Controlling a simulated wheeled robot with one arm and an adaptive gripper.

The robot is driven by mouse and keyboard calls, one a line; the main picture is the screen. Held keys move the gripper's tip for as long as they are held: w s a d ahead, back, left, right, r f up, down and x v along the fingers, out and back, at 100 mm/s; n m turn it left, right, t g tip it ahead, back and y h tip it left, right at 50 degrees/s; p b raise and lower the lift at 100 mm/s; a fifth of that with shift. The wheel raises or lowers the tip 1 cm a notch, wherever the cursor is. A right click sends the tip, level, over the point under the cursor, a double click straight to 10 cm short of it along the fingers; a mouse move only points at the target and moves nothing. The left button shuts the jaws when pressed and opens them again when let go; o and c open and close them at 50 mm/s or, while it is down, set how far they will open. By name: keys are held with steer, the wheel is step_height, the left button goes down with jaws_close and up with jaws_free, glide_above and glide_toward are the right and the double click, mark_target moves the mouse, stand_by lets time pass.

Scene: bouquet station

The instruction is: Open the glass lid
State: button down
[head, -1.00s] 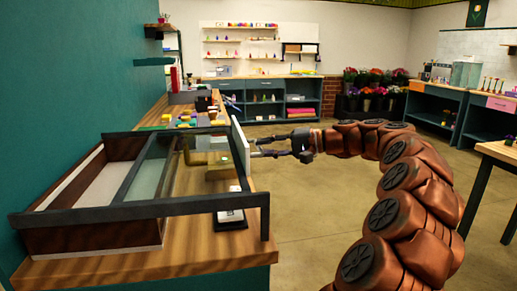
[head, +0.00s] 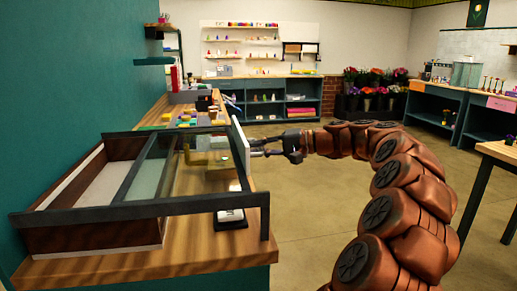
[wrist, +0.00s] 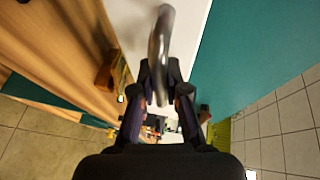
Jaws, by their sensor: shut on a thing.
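A low display case stands at the left of the head view, with a dark-framed glass lid (head: 150,172) over its top. Pale and dark wooden parts show at its left; a brass-coloured piece (head: 206,158) shows through the glass. A white upright panel (head: 240,142) forms the right end. My gripper (head: 257,149) is at the outer side of this panel, its fingertips partly hard to make out. In the wrist view my gripper (wrist: 160,88) is shut on a curved metal handle (wrist: 161,40), in front of a white surface.
The case sits on a wooden counter (head: 140,266) against a teal wall (head: 60,90). A small dark-and-white device (head: 230,218) lies by the case's front rail. Coloured blocks (head: 190,117) lie farther back on the counter. The floor (head: 300,190) right of the counter is open.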

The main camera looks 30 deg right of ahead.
steer(key=shift+d, duration=0.15)
steer(key=shift+s+d, duration=0.3)
steer(key=shift+d, duration=0.3)
steer(key=shift+s+d, duration=0.25)
steer(key=shift+d, duration=0.3)
steer(key=c, duration=1.5)
jaws_free()
steer(key=shift+o, duration=0.2)
steer(key=v, duration=1.2)
